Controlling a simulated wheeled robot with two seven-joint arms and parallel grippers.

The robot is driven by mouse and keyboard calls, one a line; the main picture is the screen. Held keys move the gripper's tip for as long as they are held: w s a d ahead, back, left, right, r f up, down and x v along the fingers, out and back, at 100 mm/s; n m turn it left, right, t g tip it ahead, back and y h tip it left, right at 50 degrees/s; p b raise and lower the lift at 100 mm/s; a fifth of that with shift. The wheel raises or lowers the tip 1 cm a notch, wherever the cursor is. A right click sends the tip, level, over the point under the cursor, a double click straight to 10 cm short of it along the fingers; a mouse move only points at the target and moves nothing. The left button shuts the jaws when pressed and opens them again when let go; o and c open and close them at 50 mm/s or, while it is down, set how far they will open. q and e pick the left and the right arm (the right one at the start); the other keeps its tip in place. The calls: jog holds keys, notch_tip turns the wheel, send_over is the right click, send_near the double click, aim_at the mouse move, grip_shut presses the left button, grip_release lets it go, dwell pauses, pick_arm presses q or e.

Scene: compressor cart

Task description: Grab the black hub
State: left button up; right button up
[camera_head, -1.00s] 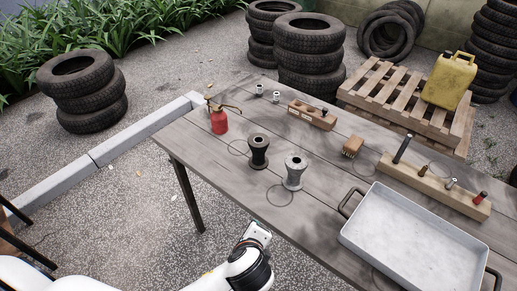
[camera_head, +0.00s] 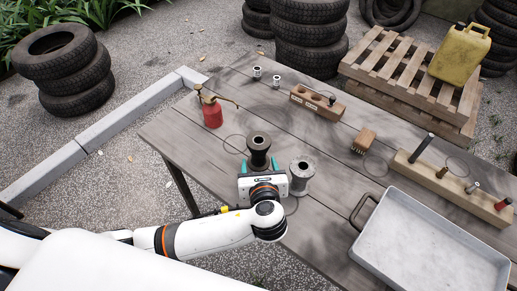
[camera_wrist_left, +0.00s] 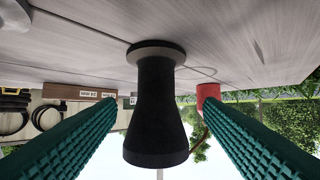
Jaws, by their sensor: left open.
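The black hub (camera_head: 259,148) stands upright on the wooden table, spool-shaped with a wider top and base. In the left wrist view the black hub (camera_wrist_left: 157,110) appears upside down, between the two green ribbed fingers. My left gripper (camera_head: 262,168) is open, just on the near side of the hub, with a finger on either side of its line. No contact with the hub shows. A grey hub (camera_head: 302,177) stands close to the right of my left gripper. My right gripper is not in view.
A red oil can (camera_head: 211,114) stands behind left on the table (camera_head: 190,135). A wooden block with holes (camera_head: 318,104), a brush (camera_head: 364,140), a peg rail (camera_head: 450,187) and a metal tray (camera_head: 430,240) lie to the right. Tyres and a pallet stand beyond.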

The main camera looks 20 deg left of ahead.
aim_at(260, 158)
pick_arm(q)
jog(key=x, duration=0.6)
jog(key=shift+w+d+f, duration=0.1)
jog(key=shift+w+f, duration=0.15)
jog(key=shift+f, duration=0.05)
jog(key=c, duration=1.3)
jog(key=shift+r, duration=0.1)
grip_shut()
